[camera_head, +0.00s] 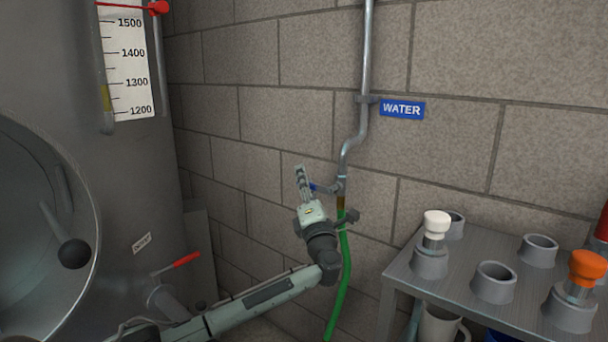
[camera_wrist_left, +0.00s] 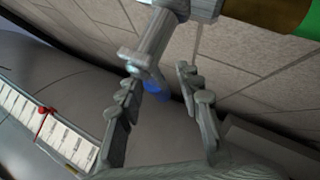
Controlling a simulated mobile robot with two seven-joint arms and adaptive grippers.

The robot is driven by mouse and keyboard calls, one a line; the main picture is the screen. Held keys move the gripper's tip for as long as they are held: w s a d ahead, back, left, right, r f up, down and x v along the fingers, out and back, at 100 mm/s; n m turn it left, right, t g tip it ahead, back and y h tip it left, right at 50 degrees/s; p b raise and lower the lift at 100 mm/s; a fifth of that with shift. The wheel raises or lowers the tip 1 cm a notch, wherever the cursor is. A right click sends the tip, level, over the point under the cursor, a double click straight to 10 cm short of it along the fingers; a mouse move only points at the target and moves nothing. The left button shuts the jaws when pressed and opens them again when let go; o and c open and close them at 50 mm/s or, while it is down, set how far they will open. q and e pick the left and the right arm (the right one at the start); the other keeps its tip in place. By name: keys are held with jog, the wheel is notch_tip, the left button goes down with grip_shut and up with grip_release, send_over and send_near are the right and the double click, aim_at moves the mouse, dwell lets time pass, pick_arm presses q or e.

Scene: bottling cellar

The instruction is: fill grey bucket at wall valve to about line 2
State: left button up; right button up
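The wall valve (camera_head: 340,187) sits on the metal pipe under the water sign, with a blue lever (camera_head: 322,188). The valve also shows in the left wrist view (camera_wrist_left: 150,42), with its blue lever (camera_wrist_left: 155,84) between and beyond the fingertips. My left gripper (camera_head: 301,172) is just left of the valve; in the left wrist view (camera_wrist_left: 157,80) its fingers are apart with nothing gripped. A pale grey vessel (camera_head: 438,325), possibly the grey bucket, shows partly under the table at lower right; its fill lines are not visible. My right gripper is out of view.
A green hose (camera_head: 345,265) hangs from the valve. A metal table (camera_head: 470,247) at right carries several grey sockets, one with a white-topped stopper (camera_head: 437,224) and one with an orange-topped stopper (camera_head: 587,266). A steel tank (camera_head: 120,190) with a red-handled tap (camera_head: 186,259) stands left.

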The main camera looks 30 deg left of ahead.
pick_arm(q)
jog(key=shift+x, duration=1.4)
grip_shut()
